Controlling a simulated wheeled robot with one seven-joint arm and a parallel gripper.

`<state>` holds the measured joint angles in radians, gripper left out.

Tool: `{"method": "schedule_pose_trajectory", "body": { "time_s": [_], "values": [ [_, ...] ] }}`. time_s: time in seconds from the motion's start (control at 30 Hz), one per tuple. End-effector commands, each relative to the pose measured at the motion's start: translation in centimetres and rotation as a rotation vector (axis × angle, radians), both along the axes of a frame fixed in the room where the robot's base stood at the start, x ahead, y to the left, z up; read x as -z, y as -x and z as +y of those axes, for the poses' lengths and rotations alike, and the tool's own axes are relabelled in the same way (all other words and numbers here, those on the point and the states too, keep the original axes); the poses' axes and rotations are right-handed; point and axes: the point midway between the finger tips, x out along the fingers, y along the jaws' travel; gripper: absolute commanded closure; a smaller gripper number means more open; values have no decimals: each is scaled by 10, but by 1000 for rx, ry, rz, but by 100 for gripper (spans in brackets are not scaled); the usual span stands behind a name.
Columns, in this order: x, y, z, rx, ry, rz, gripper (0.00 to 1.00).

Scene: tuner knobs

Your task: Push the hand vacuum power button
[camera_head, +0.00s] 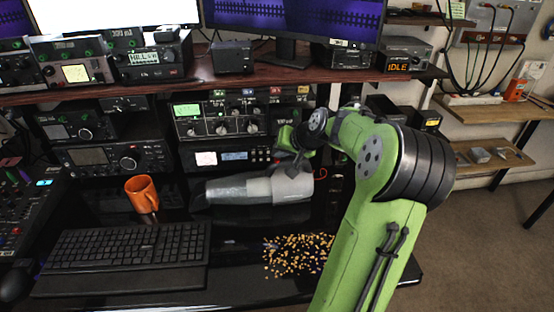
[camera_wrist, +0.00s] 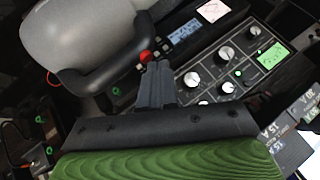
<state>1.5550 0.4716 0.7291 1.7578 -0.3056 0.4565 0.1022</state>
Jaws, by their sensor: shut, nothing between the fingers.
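The hand vacuum (camera_head: 262,188) lies on the black desk below the radio shelf, with a grey body and a clear nozzle pointing left. In the wrist view its grey body (camera_wrist: 80,30) and dark handle fill the upper left. A round red button (camera_wrist: 147,57) shows at the end of the handle. My gripper (camera_wrist: 158,66) is shut and empty, its fingertips right beside the red button in the picture. I cannot tell whether they touch it. In the head view my gripper (camera_head: 294,166) is above the right part of the vacuum, partly hidden by my arm.
Radio units with knobs (camera_head: 221,118) stand close behind the vacuum; their knobs (camera_wrist: 226,53) are near my fingers in the wrist view. An orange mug (camera_head: 141,194) stands left, a keyboard (camera_head: 130,246) in front left. Small yellowish bits (camera_head: 297,255) lie scattered in front.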

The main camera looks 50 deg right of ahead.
Motion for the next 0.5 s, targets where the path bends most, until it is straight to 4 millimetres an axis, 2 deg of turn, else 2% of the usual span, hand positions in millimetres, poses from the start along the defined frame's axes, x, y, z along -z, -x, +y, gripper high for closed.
{"method": "schedule_pose_trajectory", "body": {
  "time_s": [0.37,0.5],
  "values": [
    [2,0,0,0,0,0,100],
    [-3,0,0,0,0,0,100]
  ]
}}
